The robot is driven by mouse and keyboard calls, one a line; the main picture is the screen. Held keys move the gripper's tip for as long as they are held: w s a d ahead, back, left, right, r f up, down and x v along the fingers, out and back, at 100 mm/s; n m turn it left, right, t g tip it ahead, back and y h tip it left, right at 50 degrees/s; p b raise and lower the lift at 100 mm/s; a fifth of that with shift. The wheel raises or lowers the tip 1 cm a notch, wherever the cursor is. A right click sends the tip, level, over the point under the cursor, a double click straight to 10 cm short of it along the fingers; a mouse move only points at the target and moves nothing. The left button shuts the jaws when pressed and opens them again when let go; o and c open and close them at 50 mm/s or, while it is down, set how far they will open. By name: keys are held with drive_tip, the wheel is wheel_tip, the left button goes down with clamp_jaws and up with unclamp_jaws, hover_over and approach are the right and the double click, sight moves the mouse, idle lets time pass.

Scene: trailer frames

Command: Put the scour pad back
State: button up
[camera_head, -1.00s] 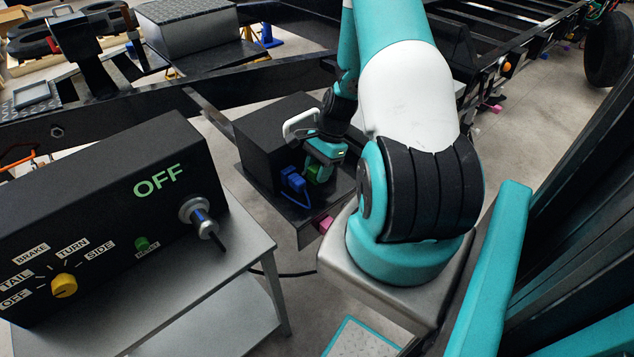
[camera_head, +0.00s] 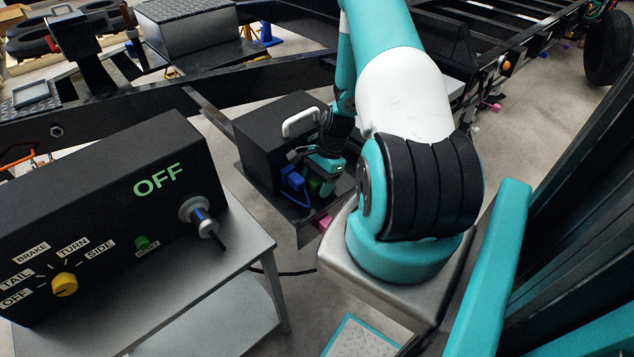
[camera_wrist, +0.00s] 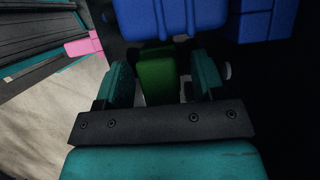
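The scour pad appears to be the green block (camera_head: 314,186) beside the dark box, low next to a blue part. In the wrist view the green block (camera_wrist: 158,76) stands between my two fingers, with narrow dark gaps beside it. My gripper (camera_head: 322,172) points down over it in the head view and hides much of it. In the wrist view my gripper (camera_wrist: 162,84) is open around the block, and I see no firm grip on it. The lower end of the block is hidden behind the gripper body.
A blue part (camera_head: 293,181) stands close to the green block and fills the top of the wrist view (camera_wrist: 170,18). A black box (camera_head: 265,145) with a white handle (camera_head: 300,122) is beside my gripper. A pink piece (camera_head: 325,223) is at the shelf edge. A control box (camera_head: 110,220) stands left.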

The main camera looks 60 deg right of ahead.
drive_tip(key=shift+r, duration=0.1)
drive_tip(key=b+v, duration=0.1)
drive_tip(key=v, duration=1.1)
drive_tip(key=shift+d, duration=0.1)
